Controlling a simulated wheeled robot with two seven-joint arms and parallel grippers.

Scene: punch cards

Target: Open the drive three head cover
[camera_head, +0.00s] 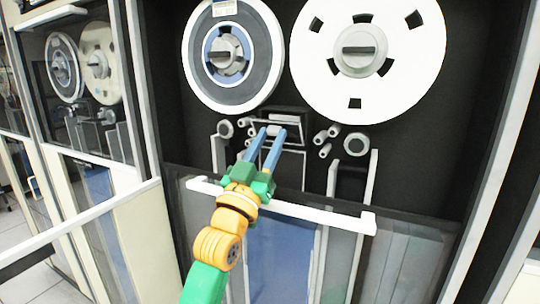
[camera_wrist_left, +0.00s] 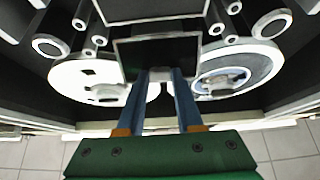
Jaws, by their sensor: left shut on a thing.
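The head cover (camera_head: 292,135) is a small dark panel with a pale edge, below and between the two tape reels of the drive. It appears tilted out from the drive face. In the left wrist view the cover (camera_wrist_left: 157,50) is a dark rectangle in front of the fingers. My left gripper (camera_head: 271,131) comes up from below, with its blue fingertips at the cover's lower left part. Its fingers (camera_wrist_left: 160,75) stand a little apart and are shut on the cover. The exact contact is hidden behind the panel. My right gripper is not in view.
A grey reel (camera_head: 232,55) and a white reel (camera_head: 368,55) sit above the cover. Several small rollers (camera_head: 327,140) flank it. A glass door with a white top rail (camera_head: 325,217) stands below, under my left arm. Another drive cabinet (camera_head: 85,75) is at left.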

